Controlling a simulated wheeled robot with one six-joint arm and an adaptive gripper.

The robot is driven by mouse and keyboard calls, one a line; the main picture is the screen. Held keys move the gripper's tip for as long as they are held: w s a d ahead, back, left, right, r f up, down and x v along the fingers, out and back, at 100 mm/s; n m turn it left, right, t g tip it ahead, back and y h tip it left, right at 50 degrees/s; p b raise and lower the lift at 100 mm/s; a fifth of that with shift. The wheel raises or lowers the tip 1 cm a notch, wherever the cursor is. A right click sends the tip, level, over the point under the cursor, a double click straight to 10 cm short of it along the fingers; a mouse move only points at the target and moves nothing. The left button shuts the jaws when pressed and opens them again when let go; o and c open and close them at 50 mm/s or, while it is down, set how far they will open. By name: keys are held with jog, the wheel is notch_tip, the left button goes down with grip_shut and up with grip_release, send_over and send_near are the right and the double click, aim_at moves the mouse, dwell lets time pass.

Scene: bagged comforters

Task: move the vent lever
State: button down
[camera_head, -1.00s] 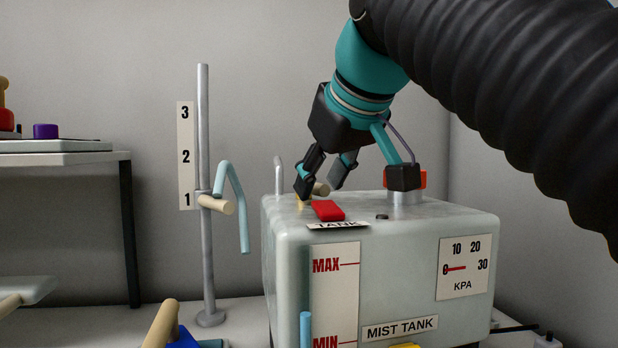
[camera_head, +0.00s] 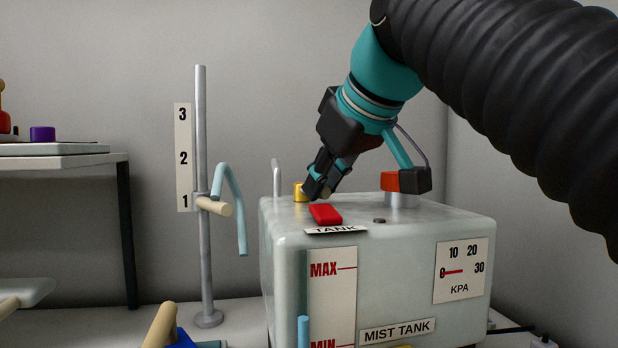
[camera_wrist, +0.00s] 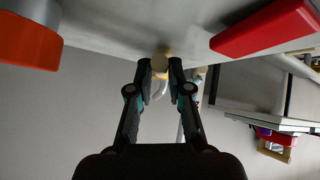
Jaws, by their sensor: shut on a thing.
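The vent lever appears to be the small tan-handled lever (camera_head: 326,193) with a yellow base (camera_head: 300,192) on top of the mist tank (camera_head: 400,260), near its back left edge. My gripper (camera_head: 318,188) reaches down from the upper right and is shut on the tan handle. In the wrist view, the tan handle end (camera_wrist: 159,63) sits between the two fingertips, with part of the yellow base behind it. The fingers hide much of the lever in the head view, so its exact angle is hard to tell.
A red block (camera_head: 325,214) lies just in front of my gripper above the TANK label. An orange-red part (camera_head: 390,181) on a grey post stands to the right. A pole (camera_head: 203,130) with a tan-handled clamp and blue hook stands left of the tank.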

jog(key=c, duration=1.1)
grip_release()
jog(key=v, duration=1.2)
